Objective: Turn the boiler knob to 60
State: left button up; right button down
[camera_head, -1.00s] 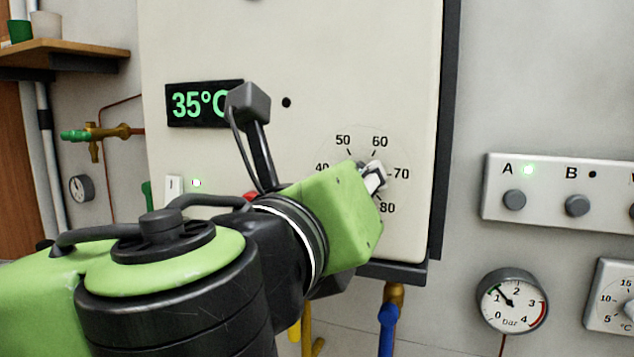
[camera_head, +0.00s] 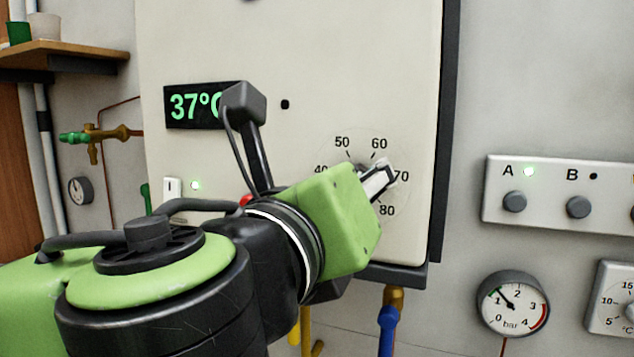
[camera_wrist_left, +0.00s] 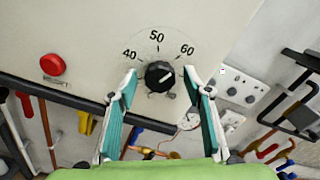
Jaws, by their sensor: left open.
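The boiler knob (camera_wrist_left: 159,76) is black and round with a white pointer line. The pointer slants up and right, roughly toward the 60 mark. In the head view the knob is mostly hidden behind my left gripper (camera_head: 380,179), which is in front of the dial's right part. In the left wrist view my left gripper (camera_wrist_left: 160,84) is open, with one finger to each side of the knob and visible gaps. The boiler (camera_head: 310,60) is cream-coloured, and its display (camera_head: 192,106) reads 37°C, partly covered by my arm. My right gripper is not shown.
A button panel (camera_head: 550,195) and a pressure gauge (camera_head: 512,304) are on the wall to the right. A red button (camera_wrist_left: 53,64) is left of the dial.

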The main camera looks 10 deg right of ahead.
pick_arm(q)
jog(key=v, duration=1.1)
jog(key=shift+a, duration=0.1)
